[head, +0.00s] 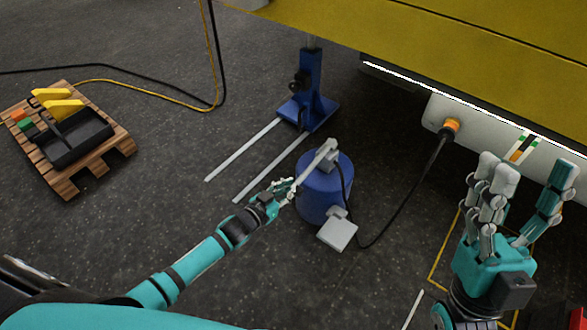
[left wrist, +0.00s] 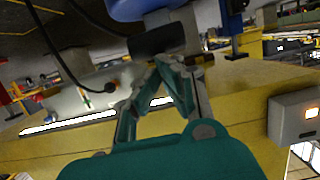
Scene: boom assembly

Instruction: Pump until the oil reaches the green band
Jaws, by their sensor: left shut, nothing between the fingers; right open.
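The pump is a blue drum (head: 322,190) on the floor with a pale grey lever (head: 318,160) slanting down to the left from its top. My left gripper (head: 285,190) is shut beside the lever's lower end; whether it touches cannot be told. In the left wrist view its fingers (left wrist: 172,75) are closed together below a dark block (left wrist: 157,40). The sight gauge (head: 523,147) with green and orange marks is on the white tank (head: 480,125); the oil level is too small to read. My right gripper (head: 515,195) is open and empty, in front of the tank.
A black hose (head: 405,195) runs from the pump to an orange fitting (head: 450,127). A grey pedal (head: 338,232) lies by the drum. A blue jack stand (head: 308,95) stands behind. A wooden pallet (head: 95,165) with a black tray is at left. The yellow boom (head: 430,40) overhangs.

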